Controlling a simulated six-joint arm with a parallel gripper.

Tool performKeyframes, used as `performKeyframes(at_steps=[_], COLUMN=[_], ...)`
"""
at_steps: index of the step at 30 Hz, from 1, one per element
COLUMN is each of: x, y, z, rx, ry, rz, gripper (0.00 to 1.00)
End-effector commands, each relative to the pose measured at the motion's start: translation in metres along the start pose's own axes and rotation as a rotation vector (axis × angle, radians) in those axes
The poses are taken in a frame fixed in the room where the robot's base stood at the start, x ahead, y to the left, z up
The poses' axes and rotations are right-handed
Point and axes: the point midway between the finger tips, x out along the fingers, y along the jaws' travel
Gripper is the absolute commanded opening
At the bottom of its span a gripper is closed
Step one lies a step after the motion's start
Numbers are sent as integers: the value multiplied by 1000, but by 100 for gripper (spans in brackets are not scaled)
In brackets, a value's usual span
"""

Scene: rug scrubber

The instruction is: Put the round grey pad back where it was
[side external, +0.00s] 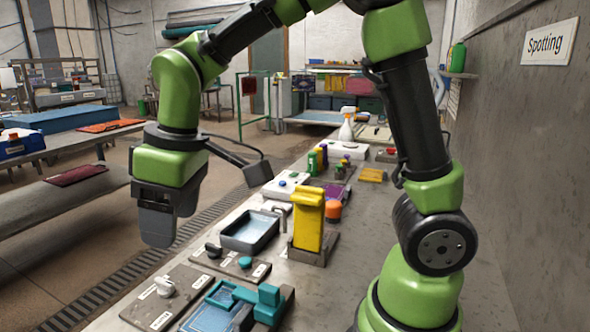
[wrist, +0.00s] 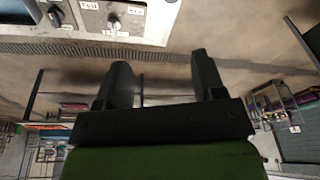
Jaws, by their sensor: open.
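I cannot pick out the round grey pad for certain in either view. My gripper (side external: 157,232) hangs over the floor side of the bench in the side view, left of and above the labelled plates. In the wrist view my gripper (wrist: 161,72) has its two dark fingers wide apart, with nothing between them. A plate with a pale knob (side external: 165,287) lies at the near left of the bench.
A grey tray of blue liquid (side external: 249,231) stands behind the plates. A yellow upright piece (side external: 309,220) stands on a base to its right. A teal device (side external: 268,303) is at the near edge. Bottles and small boxes crowd the bench farther back; a wall bounds the right.

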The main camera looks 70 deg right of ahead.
Motion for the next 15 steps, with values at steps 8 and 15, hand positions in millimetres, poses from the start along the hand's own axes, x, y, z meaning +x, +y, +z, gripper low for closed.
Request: performKeyframes(at_steps=[8, 15], x=[-81, -94], y=[6, -1], z=[80, 131], rx=[425, 663], ry=[263, 416], rz=[-19, -51], gripper=[63, 63])
